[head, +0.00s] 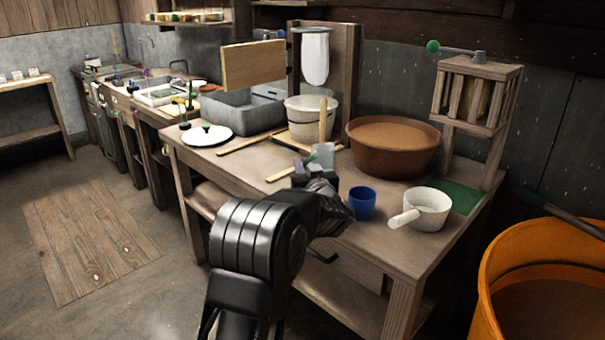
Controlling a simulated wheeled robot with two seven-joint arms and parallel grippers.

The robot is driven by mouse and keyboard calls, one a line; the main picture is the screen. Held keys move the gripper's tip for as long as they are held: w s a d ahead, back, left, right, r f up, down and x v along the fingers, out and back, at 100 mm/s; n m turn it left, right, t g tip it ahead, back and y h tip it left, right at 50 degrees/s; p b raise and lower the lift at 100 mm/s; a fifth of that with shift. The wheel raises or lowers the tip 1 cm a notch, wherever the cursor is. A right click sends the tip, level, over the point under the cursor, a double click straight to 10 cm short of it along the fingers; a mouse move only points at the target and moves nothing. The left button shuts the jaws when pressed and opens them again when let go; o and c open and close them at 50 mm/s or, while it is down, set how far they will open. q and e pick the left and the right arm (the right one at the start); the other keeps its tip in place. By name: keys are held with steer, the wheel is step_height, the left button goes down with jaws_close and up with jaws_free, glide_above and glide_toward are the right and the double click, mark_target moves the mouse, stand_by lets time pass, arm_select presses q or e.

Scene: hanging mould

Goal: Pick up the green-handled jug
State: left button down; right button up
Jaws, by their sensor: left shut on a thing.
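The jug (324,154) is small, pale and translucent, with a bit of green at its left side where the handle is. It is upright over the middle of the workbench, just beyond my left gripper (305,170). My left gripper reaches in from the front and is shut on the jug's handle. The gripper hides the lower part of the jug and most of the handle, so I cannot tell whether its base touches the bench. My right gripper is not in view.
A blue cup (362,203) stands just right of my left wrist. A white pan with a handle (427,210), a brown basin (392,148), a white bucket (308,118) and wooden sticks (253,137) are also on the bench (385,245). An orange tub (545,250) stands at right.

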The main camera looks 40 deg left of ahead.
arm_select(q)
steer(key=shift+r+p, duration=0.35)
steer(key=shift+r, duration=1.65)
